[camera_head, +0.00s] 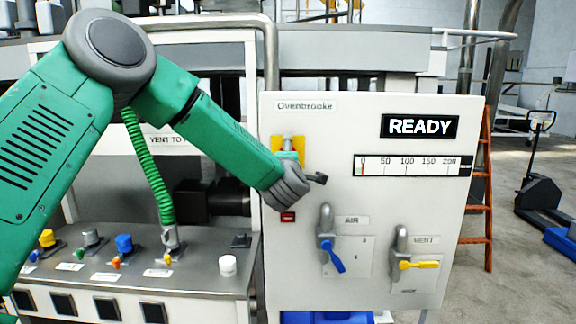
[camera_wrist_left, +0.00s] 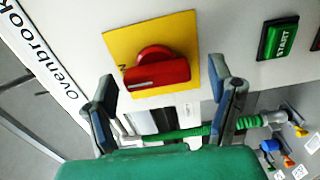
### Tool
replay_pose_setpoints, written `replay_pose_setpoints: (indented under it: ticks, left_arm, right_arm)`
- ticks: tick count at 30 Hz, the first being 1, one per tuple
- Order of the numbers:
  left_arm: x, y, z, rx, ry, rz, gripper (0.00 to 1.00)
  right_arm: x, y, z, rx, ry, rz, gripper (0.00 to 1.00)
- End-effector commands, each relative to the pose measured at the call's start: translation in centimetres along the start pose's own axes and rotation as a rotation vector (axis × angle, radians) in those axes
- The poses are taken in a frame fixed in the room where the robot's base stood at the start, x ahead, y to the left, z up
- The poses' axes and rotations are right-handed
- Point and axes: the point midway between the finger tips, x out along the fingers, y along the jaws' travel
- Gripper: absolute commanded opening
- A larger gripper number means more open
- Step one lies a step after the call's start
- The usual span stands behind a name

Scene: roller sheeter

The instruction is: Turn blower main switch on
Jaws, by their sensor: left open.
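A red rotary switch (camera_wrist_left: 157,69) sits on a yellow square plate (camera_wrist_left: 120,43) on the white panel, and fills the middle of the left wrist view. A letter that looks like "N" shows beside the knob on the plate. In the head view the yellow plate (camera_head: 300,144) is partly covered by my left gripper (camera_head: 307,180). In the left wrist view my left gripper (camera_wrist_left: 162,80) is open, one finger on each side of the red knob. Neither finger clearly touches it. My right gripper is not in view.
The white panel (camera_head: 385,215) carries a "READY" display (camera_head: 419,126), a gauge (camera_head: 412,165), a blue AIR lever (camera_head: 333,255) and a yellow VENT lever (camera_head: 418,265). A green START button (camera_wrist_left: 278,38) is near the switch. A console (camera_head: 130,275) with several valves stands lower left.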

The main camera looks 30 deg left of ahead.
Motion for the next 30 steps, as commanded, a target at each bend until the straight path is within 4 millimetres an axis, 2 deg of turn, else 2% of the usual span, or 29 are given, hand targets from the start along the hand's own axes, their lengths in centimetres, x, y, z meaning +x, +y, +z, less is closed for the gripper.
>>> replay_pose_setpoints:
  ticks: [9,15,20,30]
  left_arm:
    - [-6.6,-0.2,0.1,0.002,-0.003,-0.002,0.76]
    - [-9.2,-0.3,0.1,0.001,-0.002,-0.003,0.76]
    - [-9.9,-0.3,0.0,0.001,0.000,-0.003,0.76]
    - [-9.9,-0.3,0.0,0.001,0.000,-0.003,0.76]
  right_arm:
    - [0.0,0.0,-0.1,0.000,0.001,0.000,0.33]
    - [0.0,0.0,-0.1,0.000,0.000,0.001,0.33]
    - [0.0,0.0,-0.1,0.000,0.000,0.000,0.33]
    - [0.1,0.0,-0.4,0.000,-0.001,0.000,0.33]
